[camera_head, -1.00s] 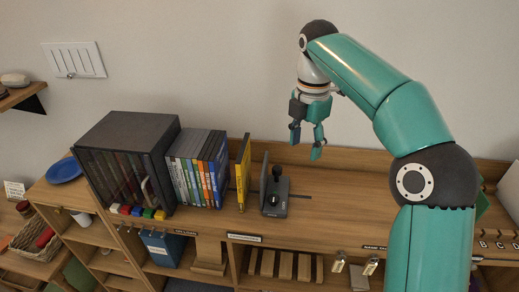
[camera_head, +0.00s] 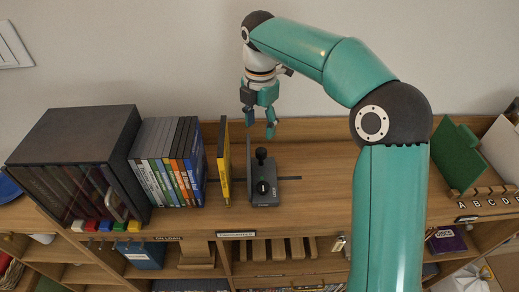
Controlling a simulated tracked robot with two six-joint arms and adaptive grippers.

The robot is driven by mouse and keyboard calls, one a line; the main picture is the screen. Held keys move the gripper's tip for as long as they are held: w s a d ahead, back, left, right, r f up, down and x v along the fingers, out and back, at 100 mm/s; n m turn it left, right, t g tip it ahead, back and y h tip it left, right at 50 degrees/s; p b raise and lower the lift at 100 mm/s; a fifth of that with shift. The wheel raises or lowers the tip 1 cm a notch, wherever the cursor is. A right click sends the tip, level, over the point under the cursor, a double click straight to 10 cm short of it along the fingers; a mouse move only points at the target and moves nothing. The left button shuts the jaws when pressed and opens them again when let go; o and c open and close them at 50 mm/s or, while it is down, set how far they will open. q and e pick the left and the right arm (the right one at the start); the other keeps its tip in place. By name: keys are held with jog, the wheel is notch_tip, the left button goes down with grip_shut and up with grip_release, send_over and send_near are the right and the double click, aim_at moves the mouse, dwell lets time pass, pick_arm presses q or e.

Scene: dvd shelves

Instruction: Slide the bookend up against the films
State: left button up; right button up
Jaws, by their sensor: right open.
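The bookend (camera_head: 265,192) is dark grey, with an upright plate on its left and a black knob on top. It stands on the wooden shelf top, over a dark slot line. A row of films (camera_head: 168,165) stands upright to its left. A yellow film (camera_head: 224,168) stands apart between that row and the bookend, with gaps on both sides. My right gripper (camera_head: 259,131) is open and empty, fingers down, and appears above and behind the bookend knob without touching it. My left gripper is not in view.
A dark box of cases (camera_head: 78,165) stands left of the films, with coloured tabs at its front. A green divider (camera_head: 456,155) and a lettered rack stand at the far right. The shelf top right of the bookend is clear up to my right arm.

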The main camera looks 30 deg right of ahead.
aim_at(261, 150)
notch_tip(261, 150, down, 8)
jog(key=shift+s+f, duration=0.1)
jog(key=shift+s, duration=0.05)
dwell(0.3)
grip_shut()
